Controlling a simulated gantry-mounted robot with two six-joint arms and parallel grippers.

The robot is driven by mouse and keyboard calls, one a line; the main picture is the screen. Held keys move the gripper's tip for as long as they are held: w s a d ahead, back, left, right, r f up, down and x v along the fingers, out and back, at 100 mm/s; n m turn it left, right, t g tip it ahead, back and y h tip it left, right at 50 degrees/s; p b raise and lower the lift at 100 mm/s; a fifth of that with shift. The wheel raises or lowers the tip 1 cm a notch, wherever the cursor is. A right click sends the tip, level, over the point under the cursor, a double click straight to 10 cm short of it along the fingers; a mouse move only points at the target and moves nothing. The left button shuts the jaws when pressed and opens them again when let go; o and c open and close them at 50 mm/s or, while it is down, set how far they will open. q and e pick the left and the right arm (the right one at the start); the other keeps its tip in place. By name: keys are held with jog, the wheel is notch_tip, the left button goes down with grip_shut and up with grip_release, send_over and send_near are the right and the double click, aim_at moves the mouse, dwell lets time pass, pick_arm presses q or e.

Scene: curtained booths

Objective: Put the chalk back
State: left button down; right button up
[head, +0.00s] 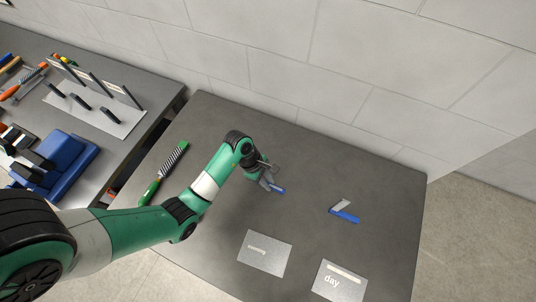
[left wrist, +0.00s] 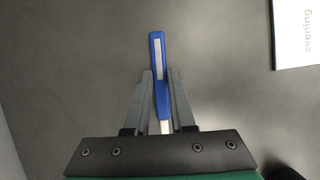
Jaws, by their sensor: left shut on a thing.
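My left gripper (head: 268,183) is low over the grey table, shut on a slim blue piece with a white strip (head: 277,189). In the left wrist view the blue piece (left wrist: 158,60) sticks out beyond the fingertips of the gripper (left wrist: 159,80), and a white end shows between the fingers. I cannot tell whether it touches the table. A second blue piece with a pale stick (head: 345,215) lies to the right. A pale card (head: 264,262) reads "evening" in the wrist view. A card marked "day" (head: 339,290) has a whitish bar on it. I cannot tell which thing is the chalk.
A green-handled brush or file (head: 165,172) lies at the table's left. The grey table (head: 310,140) is bare around the gripper, with a block wall (head: 350,60) behind. A second table (head: 127,85) at left holds a white rack board, tools and a blue block (head: 62,160).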

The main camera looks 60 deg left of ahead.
pick_arm(q)
jog(key=c, duration=0.8)
grip_release()
jog(key=shift+o, duration=0.2)
jog(key=shift+f, duration=0.1)
jog(key=shift+f+b, duration=0.25)
jog(key=shift+b, duration=0.4)
jog(key=p+v, duration=0.5)
jog(key=v, duration=0.7)
jog(key=shift+s+d, duration=0.2)
jog(key=shift+d, duration=0.05)
